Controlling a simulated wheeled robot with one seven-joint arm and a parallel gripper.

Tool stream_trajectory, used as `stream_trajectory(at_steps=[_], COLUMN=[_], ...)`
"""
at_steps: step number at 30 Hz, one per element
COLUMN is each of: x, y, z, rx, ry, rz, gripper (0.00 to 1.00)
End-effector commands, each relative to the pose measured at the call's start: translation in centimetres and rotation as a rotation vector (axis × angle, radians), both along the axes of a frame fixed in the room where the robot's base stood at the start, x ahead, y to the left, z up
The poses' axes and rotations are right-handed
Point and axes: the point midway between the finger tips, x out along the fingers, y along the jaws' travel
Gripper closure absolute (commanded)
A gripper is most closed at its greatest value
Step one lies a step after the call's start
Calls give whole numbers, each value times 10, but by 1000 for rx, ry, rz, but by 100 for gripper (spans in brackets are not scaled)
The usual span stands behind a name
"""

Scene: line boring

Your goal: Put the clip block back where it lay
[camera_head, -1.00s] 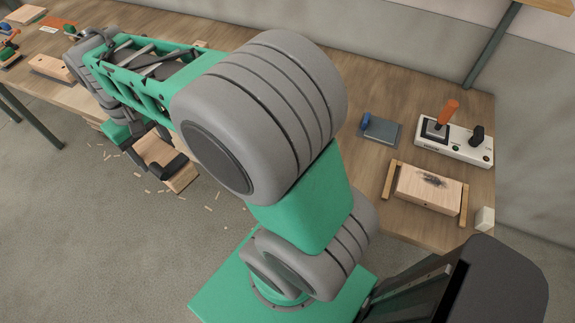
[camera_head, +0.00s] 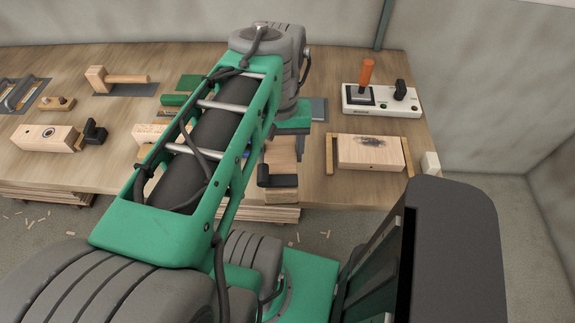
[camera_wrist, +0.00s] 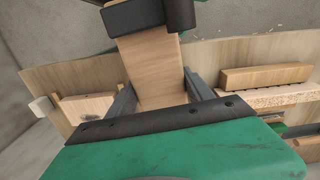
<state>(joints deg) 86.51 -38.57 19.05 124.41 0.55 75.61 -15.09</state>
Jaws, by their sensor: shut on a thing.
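The clip block is a pale wooden block with a black clip. In the head view the block (camera_head: 283,150) is at the bench's front edge, partly behind my arm, with its black clip (camera_head: 278,178) toward me. In the wrist view the wood (camera_wrist: 153,65) is between my two dark fingers, with the black clip (camera_wrist: 140,15) at its far end. My gripper (camera_wrist: 160,92) is shut on it. In the head view my fingers are mostly hidden. I cannot tell whether the block touches the bench.
To the right, a wooden block (camera_head: 370,152) lies between two strips, near a small white cube (camera_head: 430,163). A control box (camera_head: 382,100) with an orange lever stands behind. On the left are a holed block (camera_head: 45,138) with a black piece and a mallet (camera_head: 120,78).

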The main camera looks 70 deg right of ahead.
Motion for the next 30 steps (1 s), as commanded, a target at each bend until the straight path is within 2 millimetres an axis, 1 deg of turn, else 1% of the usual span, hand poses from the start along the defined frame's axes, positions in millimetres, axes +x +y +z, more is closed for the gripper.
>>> stream_trajectory(at_steps=[1, 3, 5, 8, 14, 15, 19, 21, 24, 28, 30], x=[-14, -24, -27, -23, -7, -3, 4, 7, 9, 11, 11], y=[3, 7, 5, -11, -65, -76, -100, -110, -120, -127, -126], z=[-3, -5, -6, -12, -36, -41, -72, -84, -95, -108, -121], rx=[-3, -1, 0, 4, 5, 5, 6, 3, 0, 1, 3], ry=[-1, -1, 0, 0, 0, 0, 1, 0, 0, 0, 0], rz=[-47, -81, -94, -94, -92, -92, -93, -93, -94, -94, -94], gripper=[100, 100, 100, 100, 100, 100, 100, 100, 100, 100, 100])
